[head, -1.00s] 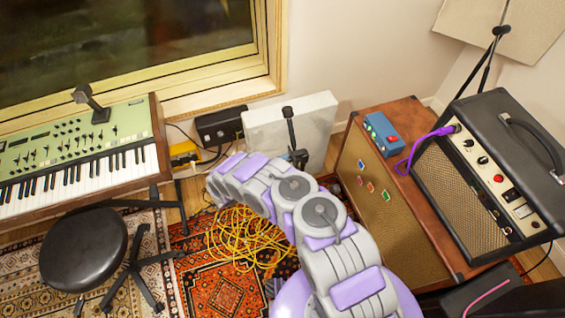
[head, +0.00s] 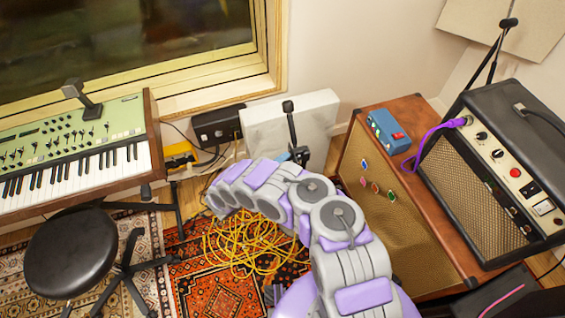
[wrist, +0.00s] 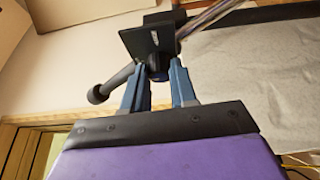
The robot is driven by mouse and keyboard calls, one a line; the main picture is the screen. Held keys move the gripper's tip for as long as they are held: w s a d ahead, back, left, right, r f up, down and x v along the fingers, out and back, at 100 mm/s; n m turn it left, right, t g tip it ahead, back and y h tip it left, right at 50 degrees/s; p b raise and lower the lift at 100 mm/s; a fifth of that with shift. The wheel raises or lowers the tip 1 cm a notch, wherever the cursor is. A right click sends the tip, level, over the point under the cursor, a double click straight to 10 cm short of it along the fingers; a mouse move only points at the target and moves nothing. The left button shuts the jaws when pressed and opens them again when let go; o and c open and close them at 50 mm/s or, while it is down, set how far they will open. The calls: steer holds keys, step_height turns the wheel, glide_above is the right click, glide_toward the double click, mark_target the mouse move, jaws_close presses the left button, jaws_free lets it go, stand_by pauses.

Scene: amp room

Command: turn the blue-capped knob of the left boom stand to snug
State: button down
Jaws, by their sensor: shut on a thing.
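The boom stand's black joint and upright boom end (head: 291,120) show in the head view, in front of a pale panel by the wall. My gripper's blue fingertips (head: 284,157) reach it from the left, mostly hidden behind my arm. In the wrist view, my gripper (wrist: 158,88) has its two blue fingers on either side of the knob (wrist: 157,76) beneath a black square plate (wrist: 153,42). The fingers are shut on the knob; its blue cap is hard to tell from the fingers. The boom's dark rounded end (wrist: 97,95) sticks out to the left.
A brown speaker cabinet (head: 395,200) with a blue pedal (head: 389,131) and black amp (head: 525,150) stands right. A keyboard (head: 80,150) and black stool (head: 70,250) are left. Yellow cable (head: 250,245) lies coiled on the rug. A pale panel (head: 315,118) stands close behind the joint.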

steer(key=shift+s+f, duration=0.15)
steer(key=shift+f, duration=0.05)
steer(key=c, duration=1.2)
jaws_free()
steer(key=o, duration=0.3)
steer(key=shift+r, duration=0.1)
steer(key=p+v, duration=0.2)
steer(key=v, duration=1.5)
steer(key=shift+a, duration=0.25)
